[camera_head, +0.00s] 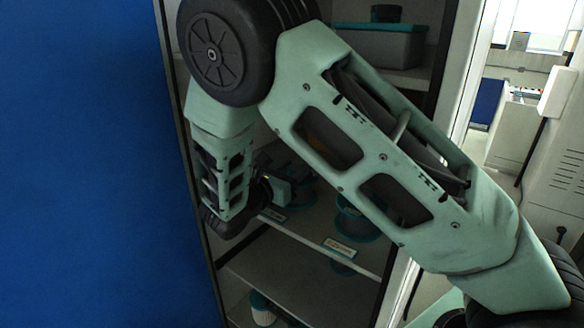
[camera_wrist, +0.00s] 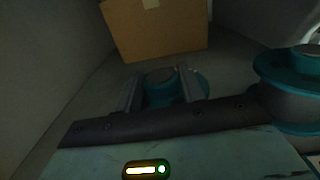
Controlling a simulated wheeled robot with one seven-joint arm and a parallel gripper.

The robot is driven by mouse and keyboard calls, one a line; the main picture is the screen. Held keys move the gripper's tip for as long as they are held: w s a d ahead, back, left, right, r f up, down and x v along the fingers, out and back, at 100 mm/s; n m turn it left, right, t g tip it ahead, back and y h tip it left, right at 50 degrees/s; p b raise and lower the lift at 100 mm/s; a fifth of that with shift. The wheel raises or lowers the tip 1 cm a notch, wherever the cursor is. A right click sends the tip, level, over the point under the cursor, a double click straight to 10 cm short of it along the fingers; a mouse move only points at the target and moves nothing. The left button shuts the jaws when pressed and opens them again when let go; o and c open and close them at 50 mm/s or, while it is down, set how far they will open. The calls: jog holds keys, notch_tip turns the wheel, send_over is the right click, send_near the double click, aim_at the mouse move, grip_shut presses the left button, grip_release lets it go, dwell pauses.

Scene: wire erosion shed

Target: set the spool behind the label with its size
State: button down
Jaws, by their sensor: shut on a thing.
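My gripper (camera_wrist: 160,80) is shut on a teal spool (camera_wrist: 160,92), which shows between the two fingers in the wrist view. The spool's lower part is hidden by the gripper body, and I cannot tell if it touches the shelf. In the head view my arm reaches into the shelf unit and hides most of the gripper and the held spool. A small label (camera_head: 273,214) sits on the shelf's front edge below my gripper. Another label (camera_head: 340,247) is farther right on that edge; its print is too small to read surely.
Another teal-rimmed spool (camera_wrist: 298,88) stands to the right of my gripper; one also stands behind the right label (camera_head: 357,224). A cardboard box (camera_wrist: 155,30) is at the back. A lidded teal-topped bin (camera_head: 375,42) is on the shelf above. A blue panel (camera_head: 90,160) fills the left.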

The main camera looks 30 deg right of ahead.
jog(key=shift+f, duration=0.1)
jog(key=c, duration=0.9)
grip_release()
jog(key=shift+f, duration=0.1)
jog(key=shift+o, duration=0.2)
